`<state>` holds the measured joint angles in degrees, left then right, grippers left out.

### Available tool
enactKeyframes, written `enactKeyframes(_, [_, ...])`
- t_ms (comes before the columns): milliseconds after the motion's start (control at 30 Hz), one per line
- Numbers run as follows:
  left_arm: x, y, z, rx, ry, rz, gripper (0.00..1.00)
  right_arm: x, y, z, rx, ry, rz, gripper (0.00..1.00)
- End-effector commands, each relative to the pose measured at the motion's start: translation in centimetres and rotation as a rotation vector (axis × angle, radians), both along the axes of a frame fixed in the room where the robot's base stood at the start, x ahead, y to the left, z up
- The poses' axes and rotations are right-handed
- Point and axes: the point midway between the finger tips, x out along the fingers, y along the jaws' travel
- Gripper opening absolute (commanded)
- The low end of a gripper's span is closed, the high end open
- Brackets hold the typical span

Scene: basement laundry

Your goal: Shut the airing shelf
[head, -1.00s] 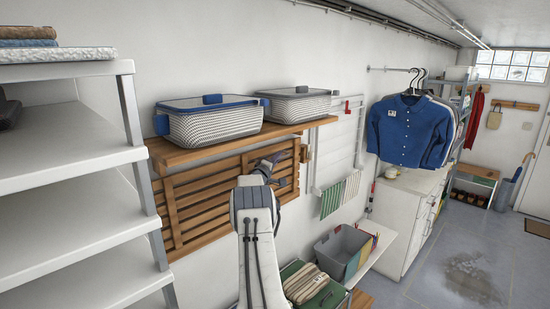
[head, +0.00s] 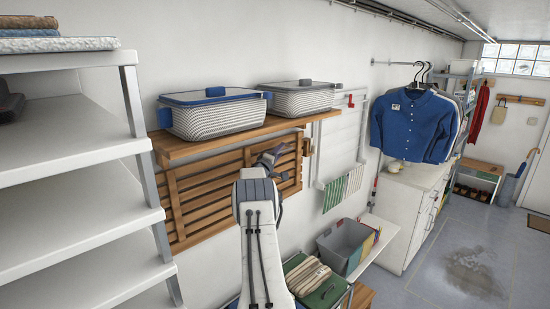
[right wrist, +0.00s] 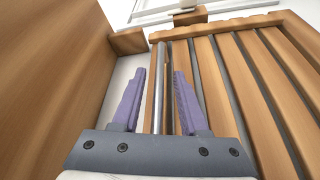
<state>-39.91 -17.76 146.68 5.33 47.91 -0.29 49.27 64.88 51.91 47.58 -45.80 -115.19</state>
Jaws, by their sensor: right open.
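The airing shelf (head: 205,205) is a brown slatted wooden panel on the left wall, below a solid wooden board. In the head view its slats run lengthwise and it looks close to upright. In the right wrist view the slats (right wrist: 243,90) fill the right side, with a grey metal rod (right wrist: 160,85) along their left edge. My right gripper (head: 272,156) is near the panel's far end; my forearm covers part of it. In the right wrist view my right gripper (right wrist: 159,85) is open, with the rod showing between its fingers. I cannot tell whether they touch it. My left gripper is out of view.
The board (head: 215,143) above holds a blue-rimmed basket (head: 215,118) and a grey-rimmed basket (head: 300,101). A white shelf rack (head: 75,160) stands close at left. A grey bin (head: 345,247) and folded cloths (head: 310,275) are low ahead.

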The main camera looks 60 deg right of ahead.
Motion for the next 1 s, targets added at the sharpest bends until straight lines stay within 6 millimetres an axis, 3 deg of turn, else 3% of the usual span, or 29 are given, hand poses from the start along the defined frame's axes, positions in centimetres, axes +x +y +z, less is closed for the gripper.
enactKeyframes(167, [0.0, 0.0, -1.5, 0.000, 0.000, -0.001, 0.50, -0.1, 1.7, -0.4, -0.001, 0.001, 0.002, 0.43])
enactKeyframes(600, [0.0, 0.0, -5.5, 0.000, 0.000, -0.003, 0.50, -1.2, 8.4, -1.2, -0.003, -0.001, 0.003, 0.43])
enactKeyframes(800, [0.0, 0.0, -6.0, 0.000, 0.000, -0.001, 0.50, -1.4, 9.8, -1.1, -0.003, 0.000, 0.001, 0.43])
enactKeyframes(1000, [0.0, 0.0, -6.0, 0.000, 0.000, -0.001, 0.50, -1.5, 10.0, -1.0, -0.003, 0.000, 0.001, 0.43])
